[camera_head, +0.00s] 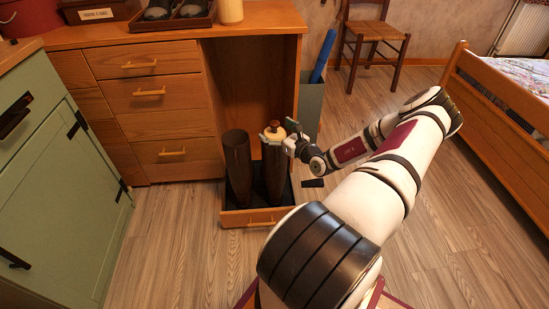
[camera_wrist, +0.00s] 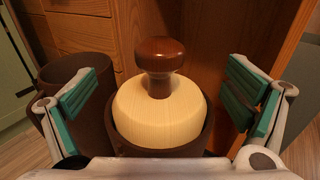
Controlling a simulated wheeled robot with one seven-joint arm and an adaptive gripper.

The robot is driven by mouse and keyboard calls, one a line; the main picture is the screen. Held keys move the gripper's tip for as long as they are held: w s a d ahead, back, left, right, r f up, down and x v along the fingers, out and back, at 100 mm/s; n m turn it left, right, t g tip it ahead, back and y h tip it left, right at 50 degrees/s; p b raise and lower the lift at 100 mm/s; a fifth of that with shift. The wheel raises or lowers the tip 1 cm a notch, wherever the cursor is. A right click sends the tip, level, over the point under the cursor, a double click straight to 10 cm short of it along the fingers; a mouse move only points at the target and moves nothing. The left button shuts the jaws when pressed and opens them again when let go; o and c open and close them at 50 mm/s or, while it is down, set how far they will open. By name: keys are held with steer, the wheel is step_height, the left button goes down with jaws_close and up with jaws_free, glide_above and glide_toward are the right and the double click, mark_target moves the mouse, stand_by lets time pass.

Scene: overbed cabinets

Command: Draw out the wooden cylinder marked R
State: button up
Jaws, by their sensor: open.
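The wooden cylinder (camera_wrist: 157,112) is pale wood with a dark brown knob (camera_wrist: 160,56) on top. It sits in a dark round tube (camera_wrist: 116,139), with its top standing above the rim. No R mark is visible in either view. In the head view the knob (camera_head: 275,125) shows at the top of the right-hand tube (camera_head: 273,172). My gripper (camera_wrist: 161,98) is open, with one green-padded finger on each side of the cylinder's top. Gaps show between the pads and the wood. In the head view my gripper (camera_head: 276,137) is at the right tube's top.
A second dark tube (camera_head: 237,168) stands just left. Both tubes stand in a low pulled-out drawer (camera_head: 237,219) under the wooden desk. The desk's side panel (camera_wrist: 268,40) is close behind on the right. A grey-green bin (camera_head: 311,105) stands right of the desk. Floor in front is clear.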

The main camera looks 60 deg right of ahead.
steer(key=shift+w+d, duration=0.1)
steer(key=shift+w, duration=0.1)
jaws_close()
stand_by(0.3)
